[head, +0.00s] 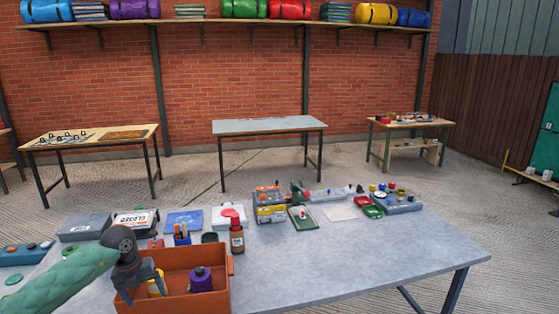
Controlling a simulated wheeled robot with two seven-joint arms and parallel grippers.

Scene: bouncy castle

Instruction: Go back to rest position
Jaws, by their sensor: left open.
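My left arm comes in from the lower left in a green quilted sleeve. My left gripper (137,284) is dark grey and open, pointing down over the left part of an orange bin (205,258). The bin stands at the front of the grey table (370,250). Inside it are a purple spool-like item (201,280) and a yellow item (157,284) close beside the gripper. I cannot tell whether the gripper touches the yellow item. My right gripper is not in view.
A red-brown bottle (237,238) stands just behind the bin. Boxes, a sign (135,220), trays (303,218) and a part holder (397,203) line the table's back edge. The table's right front is clear. Other tables (268,125) stand by the brick wall.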

